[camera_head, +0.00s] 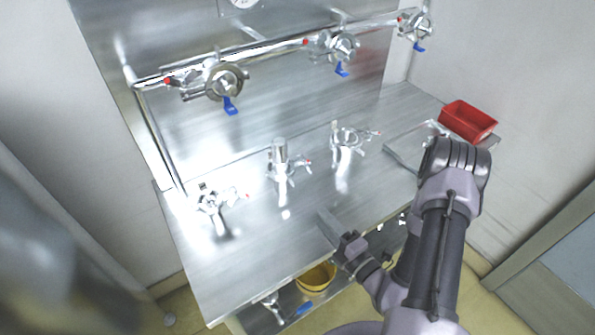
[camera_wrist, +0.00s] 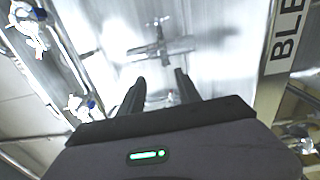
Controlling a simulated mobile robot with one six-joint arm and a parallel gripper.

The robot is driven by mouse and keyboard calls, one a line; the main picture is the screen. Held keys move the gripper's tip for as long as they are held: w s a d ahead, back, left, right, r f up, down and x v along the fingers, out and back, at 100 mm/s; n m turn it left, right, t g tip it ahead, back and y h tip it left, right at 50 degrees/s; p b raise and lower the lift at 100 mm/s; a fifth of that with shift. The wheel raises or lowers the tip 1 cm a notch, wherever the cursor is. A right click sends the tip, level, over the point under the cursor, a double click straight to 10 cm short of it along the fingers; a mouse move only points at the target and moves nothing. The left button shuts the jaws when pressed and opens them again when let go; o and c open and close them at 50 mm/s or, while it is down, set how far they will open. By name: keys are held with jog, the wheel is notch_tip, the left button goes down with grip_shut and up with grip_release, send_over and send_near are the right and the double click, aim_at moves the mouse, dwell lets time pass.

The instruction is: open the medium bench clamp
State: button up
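Three metal clamps stand on the steel bench: one at left (camera_head: 212,203), one in the middle with a tall cylinder (camera_head: 281,165), and one at right (camera_head: 347,140). I cannot tell for sure which is the medium one. My gripper (camera_head: 328,222) is above the front part of the bench, apart from all three. In the wrist view my gripper (camera_wrist: 161,84) has its two dark fingers apart with nothing between them. Beyond the fingertips, a blurred silvery clamp-like fitting (camera_wrist: 160,46) shows, too unclear to match to one clamp.
A pipe (camera_head: 265,48) behind the bench carries several clamps with blue handles. A red bin (camera_head: 467,120) and a shallow tray (camera_head: 396,155) are at the right end. A yellow bucket (camera_head: 315,279) is on the lower shelf. The bench front (camera_head: 250,260) is clear.

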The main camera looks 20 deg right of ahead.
aim_at(292, 181)
jog(key=shift+m, duration=0.3)
jog(key=x, duration=1.1)
jog(key=f+b+x, duration=0.1)
jog(key=x, duration=0.5)
jog(key=shift+w+d, duration=0.3)
grip_shut()
